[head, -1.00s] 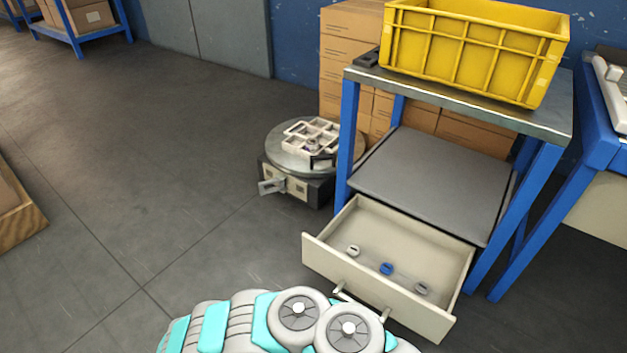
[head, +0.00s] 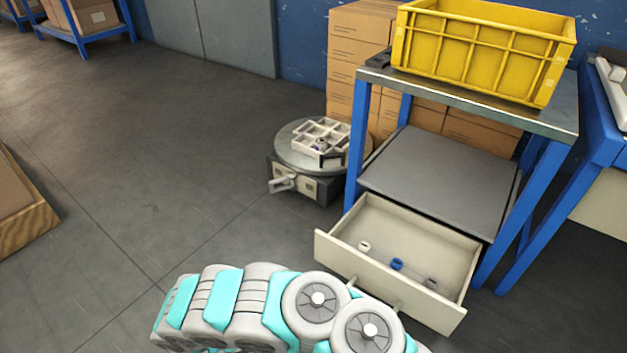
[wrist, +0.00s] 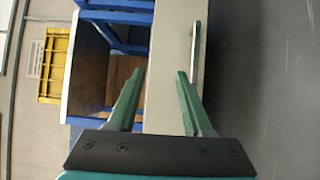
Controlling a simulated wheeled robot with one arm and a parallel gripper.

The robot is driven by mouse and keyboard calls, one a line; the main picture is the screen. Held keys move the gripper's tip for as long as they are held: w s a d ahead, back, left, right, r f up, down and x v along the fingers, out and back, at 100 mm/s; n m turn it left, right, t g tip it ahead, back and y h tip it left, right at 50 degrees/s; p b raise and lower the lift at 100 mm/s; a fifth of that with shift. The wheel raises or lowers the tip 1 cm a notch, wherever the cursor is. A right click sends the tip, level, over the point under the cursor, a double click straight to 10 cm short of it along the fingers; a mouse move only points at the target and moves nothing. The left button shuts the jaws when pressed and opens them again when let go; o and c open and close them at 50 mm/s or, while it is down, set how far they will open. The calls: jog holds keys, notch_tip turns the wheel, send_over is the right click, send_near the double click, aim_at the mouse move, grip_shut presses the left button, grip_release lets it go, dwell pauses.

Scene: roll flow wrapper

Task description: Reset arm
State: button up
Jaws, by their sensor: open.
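My gripper (wrist: 160,100) shows in the wrist view with its two green fingers spread apart and nothing between them. Beyond the fingers is the pale front of the drawer (wrist: 172,60) with its handle (wrist: 197,45). In the head view my arm's grey and turquoise links fill the bottom, and my gripper is not seen there. The drawer (head: 385,292) stands pulled out under the blue-legged table. It holds a white part (head: 364,246), a blue part (head: 397,264) and a grey part (head: 430,283).
A yellow crate (head: 480,58) stands on the table's top (head: 470,95). Left of the table, a low round-topped unit (head: 290,160) carries a white divided tray (head: 321,134). Cardboard boxes (head: 355,50) are stacked behind.

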jog(key=w+d+r+m+g+p, duration=0.3)
jog(key=d+r+g, duration=0.45)
jog(key=r, duration=0.65)
jog(key=s+d+r+m+g+y+p, duration=0.1)
jog(key=s+d+r+m+g+y, duration=0.1)
jog(key=s+d+r+y, duration=0.35)
jog(key=s+d+r+m+g+y+p, duration=0.1)
jog(key=s+d+r+m+g+y, duration=0.15)
jog(key=d+r, duration=0.55)
jog(key=s+a+r+n+t+y+p, duration=0.1)
jog(key=s+a+r+t+y, duration=0.1)
jog(key=s, duration=0.6)
jog(key=s+a+r+n+t+y+p, duration=0.2)
jog(key=s+a+r+y, duration=0.3)
jog(key=s+r+y, duration=0.2)
notch_tip(320, 180, up, 2)
jog(key=shift+s+r+p, duration=0.15)
jog(key=shift+s+p, duration=0.15)
jog(key=shift+s, duration=0.15)
jog(key=shift+a+n, duration=0.1)
jog(key=shift+n, duration=0.15)
